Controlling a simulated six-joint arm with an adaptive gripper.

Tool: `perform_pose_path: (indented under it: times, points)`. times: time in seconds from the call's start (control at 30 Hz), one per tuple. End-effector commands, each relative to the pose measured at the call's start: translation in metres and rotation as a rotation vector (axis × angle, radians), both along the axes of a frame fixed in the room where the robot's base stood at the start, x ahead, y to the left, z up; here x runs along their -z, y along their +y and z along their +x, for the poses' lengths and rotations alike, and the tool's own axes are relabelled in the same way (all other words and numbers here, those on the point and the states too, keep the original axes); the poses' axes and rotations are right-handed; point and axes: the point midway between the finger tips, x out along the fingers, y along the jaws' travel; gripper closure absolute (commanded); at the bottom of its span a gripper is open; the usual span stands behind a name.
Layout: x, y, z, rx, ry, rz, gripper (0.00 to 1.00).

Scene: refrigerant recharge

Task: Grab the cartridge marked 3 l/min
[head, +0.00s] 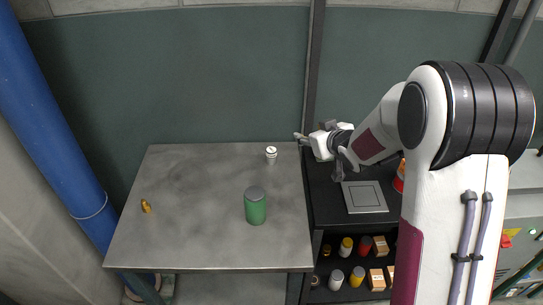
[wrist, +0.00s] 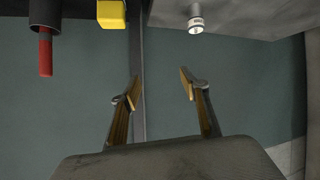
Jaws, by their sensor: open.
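A small white cylinder with a dark band (head: 271,155) stands upright near the back right of the grey table; what looks like the same one shows at the top of the wrist view (wrist: 196,20). A larger green cylinder (head: 255,207) stands nearer the table's front. I cannot read a 3 l/min marking on either. My gripper (head: 305,137) is beyond the table's back right corner, to the right of the white cylinder and apart from it. In the wrist view my gripper's fingers (wrist: 160,88) are spread with nothing between them.
The grey table (head: 190,175) is mostly clear, with a small yellow-orange item (head: 146,206) at its left. A dark shelf unit (head: 326,205) at the right bears a square grey plate (head: 365,197) and holds several coloured cylinders and boxes. A blue pipe (head: 50,110) runs at the left.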

Motion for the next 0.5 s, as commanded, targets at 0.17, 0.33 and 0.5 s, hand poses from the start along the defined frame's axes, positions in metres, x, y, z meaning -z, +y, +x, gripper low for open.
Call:
perform_pose_path:
  times: [0.17, 0.33, 0.5]
  points:
    - [0.032, 0.017, 0.015, -0.067, -0.017, 0.043, 0.55]
    - [0.061, 0.035, 0.023, -0.134, -0.033, 0.091, 0.55]
    - [0.088, 0.051, 0.026, -0.193, -0.045, 0.144, 0.55]
